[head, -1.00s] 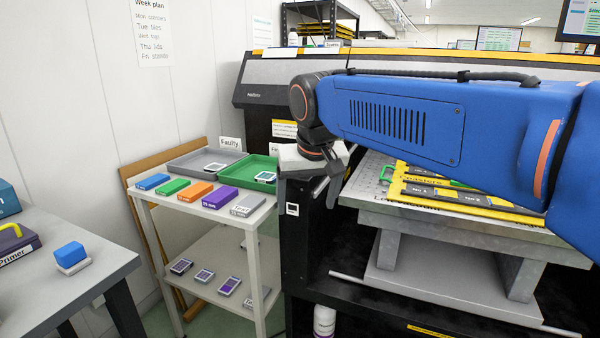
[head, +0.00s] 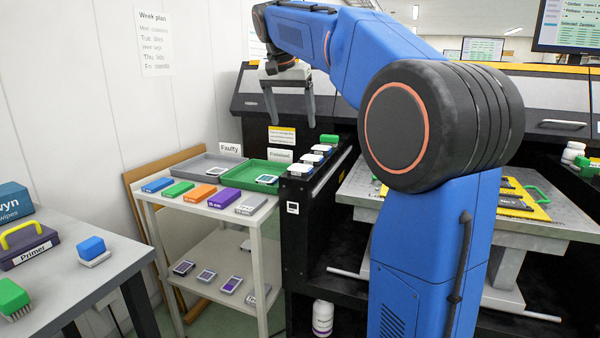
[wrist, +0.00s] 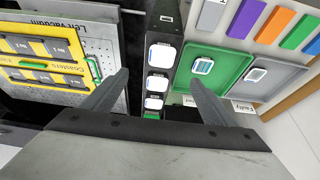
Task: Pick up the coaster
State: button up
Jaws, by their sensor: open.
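Small pale squares with blue printed faces, which look like coasters, lie in the trays: one in the green tray (head: 266,179), which also shows in the wrist view (wrist: 203,66), and one in the grey tray (wrist: 255,74). A yellow jig (wrist: 35,79) marked "Coasters" holds several dark pieces on the perforated bed at left in the wrist view. I cannot tell which coaster is meant. My gripper (head: 291,112) is open and empty, fingers down, above and behind the trays near the black printer ledge. It shows in the wrist view too (wrist: 158,80).
Several white-topped items (head: 312,158) stand in a row on the black ledge, beneath my gripper. Coloured blocks (head: 223,200) line the cart's front edge. "Faulty" (head: 231,148) and "Finished" (head: 281,155) cards stand behind the trays. A grey table (head: 75,255) is at left.

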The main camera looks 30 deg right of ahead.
send_near(300, 168)
jog(key=shift+w+d+f, duration=0.25)
jog(key=shift+d+f, duration=0.4)
jog(key=shift+f, duration=0.2)
jog(key=shift+x, duration=2.85)
jog(key=shift+w+a, duration=0.15)
jog(key=shift+a, duration=0.1)
jog(key=c, duration=1.2)
